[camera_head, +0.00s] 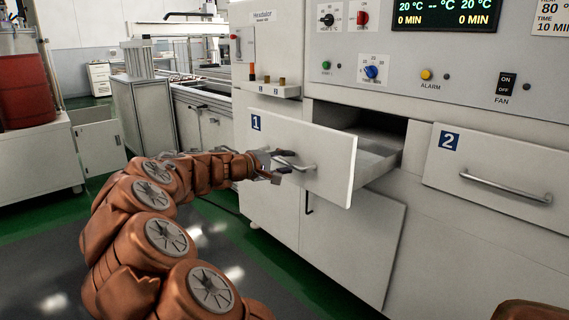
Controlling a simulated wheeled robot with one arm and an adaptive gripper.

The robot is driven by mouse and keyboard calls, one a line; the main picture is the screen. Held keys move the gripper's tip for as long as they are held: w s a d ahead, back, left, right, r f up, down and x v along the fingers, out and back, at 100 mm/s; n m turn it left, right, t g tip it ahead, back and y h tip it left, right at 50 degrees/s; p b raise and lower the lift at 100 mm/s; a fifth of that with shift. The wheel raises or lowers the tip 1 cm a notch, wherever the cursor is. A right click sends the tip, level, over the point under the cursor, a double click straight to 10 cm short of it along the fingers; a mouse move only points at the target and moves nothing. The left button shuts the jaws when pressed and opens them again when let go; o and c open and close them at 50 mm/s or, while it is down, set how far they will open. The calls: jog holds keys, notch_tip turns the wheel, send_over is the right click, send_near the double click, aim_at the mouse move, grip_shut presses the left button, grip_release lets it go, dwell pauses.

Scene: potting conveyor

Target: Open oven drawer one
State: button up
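Oven drawer one (328,172) is a white drawer with a blue "1" label, in the middle of the head view. It is pulled partly out, and its dark cavity and a side wall show behind the front panel. Its metal bar handle (303,168) is on the front. My gripper (279,169) is at the left end of this handle, reached by my copper-coloured arm from the lower left. Its fingers appear to be around or beside the handle. They are too small to tell whether they are closed on it.
Drawer two (490,185) is shut at the right. Below drawer one, a lower cabinet door (350,240) stands somewhat ajar. The control panel (440,70) with knobs and a display is above. Open dark floor (255,265) lies in front. A red drum (25,90) stands far left.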

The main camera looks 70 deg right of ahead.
jog(key=v, duration=1.2)
dwell(0.5)
jog(key=s+a+r+n+t+y+p, duration=0.1)
jog(key=s+a+r+y+p, duration=0.3)
jog(key=a+p, duration=0.7)
jog(key=s+a+r+n+t+y+p, duration=0.2)
jog(key=s+a+r+y+p, duration=0.2)
jog(key=a+p, duration=0.7)
jog(key=s+a+r+n+t+y+p, duration=0.1)
jog(key=s+a+r+y+p, duration=0.3)
jog(key=a+p, duration=0.7)
jog(key=a+r+n+y, duration=0.1)
jog(key=a+y, duration=0.1)
jog(key=a, duration=1.1)
jog(key=shift+s+a+t, duration=0.3)
jog(key=shift+s+t, duration=0.05)
jog(key=shift+t, duration=0.05)
jog(key=shift+d, duration=0.15)
